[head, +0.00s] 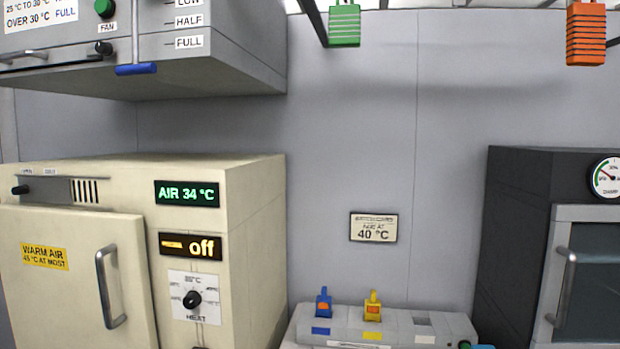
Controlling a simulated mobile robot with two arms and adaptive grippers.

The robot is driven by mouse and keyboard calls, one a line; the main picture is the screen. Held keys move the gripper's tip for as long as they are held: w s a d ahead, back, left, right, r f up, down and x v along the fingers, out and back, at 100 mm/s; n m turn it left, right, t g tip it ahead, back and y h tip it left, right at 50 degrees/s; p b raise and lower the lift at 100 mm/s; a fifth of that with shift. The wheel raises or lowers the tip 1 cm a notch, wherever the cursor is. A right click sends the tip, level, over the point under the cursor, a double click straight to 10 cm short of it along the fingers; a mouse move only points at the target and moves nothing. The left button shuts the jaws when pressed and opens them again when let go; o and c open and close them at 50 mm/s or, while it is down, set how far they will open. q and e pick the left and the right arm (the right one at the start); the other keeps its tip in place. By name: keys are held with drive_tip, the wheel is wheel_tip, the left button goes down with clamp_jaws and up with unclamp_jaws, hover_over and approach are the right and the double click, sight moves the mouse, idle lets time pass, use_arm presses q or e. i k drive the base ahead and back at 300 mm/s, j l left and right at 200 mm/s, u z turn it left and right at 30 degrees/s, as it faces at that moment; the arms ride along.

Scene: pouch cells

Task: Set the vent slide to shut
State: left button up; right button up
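The vent slide is a small black knob (20,190) at the left end of a grey strip (48,189), high on the front of the cream oven (190,168). Two tiny labels sit above the strip on the oven's upper edge, too small to read surely. To the right of the strip is a vent grille (85,191) with several dark slots showing. Neither of my grippers is in view.
The oven door with its handle (110,287) is closed. A grey hood (215,70) with a blue-ended lever (135,69) overhangs the oven. Green (345,26) and orange (585,35) ribbed blocks hang at the top. A dark cabinet (515,220) stands right.

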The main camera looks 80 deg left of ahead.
sight(37, 189)
drive_tip(key=u, duration=4.15)
